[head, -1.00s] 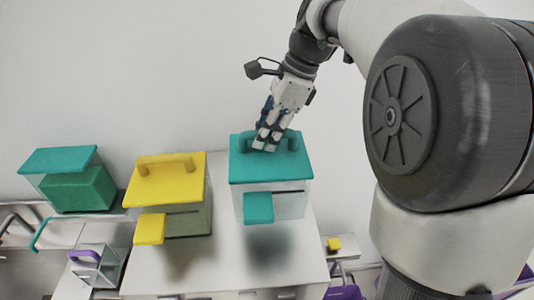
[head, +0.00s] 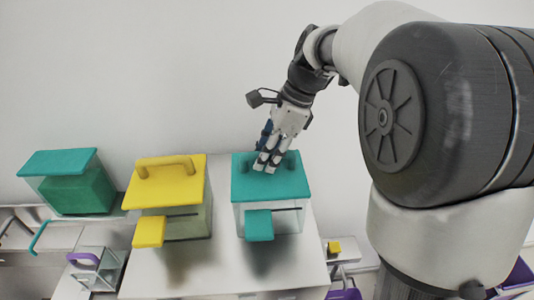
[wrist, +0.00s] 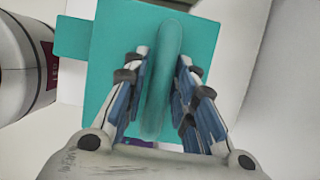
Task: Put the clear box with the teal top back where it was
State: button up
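The clear box with the teal top (head: 292,219) is upright at the right of the pale worktop (head: 225,268), with its teal tab facing front. It is on the worktop or just above it; I cannot tell which. Its teal lid also shows in the wrist view (wrist: 108,70). My gripper (head: 266,166) points down at the lid.
A yellow-topped clear box (head: 165,190) stands to the left, with a gap between. Farther left are another teal-lidded box (head: 70,182) and a small clear box with a purple handle (head: 98,268). A small yellow item (head: 334,247) lies beyond the worktop's right edge.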

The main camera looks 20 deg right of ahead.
jog(key=shift+o, duration=0.9)
jog(key=w+v, duration=0.1)
jog(key=v, duration=1.1)
jog(key=s+a+f+n+t+h, duration=0.2)
jog(key=s+f+n, duration=0.3)
jog(key=s+n, duration=0.5)
jog(key=s+a+f+n+t+h, duration=0.2)
jog(key=s+f+n, duration=0.4)
jog(key=s+n, duration=0.4)
jog(key=s+p, duration=0.1)
jog(key=s, duration=0.2)
jog(key=shift+s+a+f, duration=0.2)
jog(key=shift+a, duration=0.05)
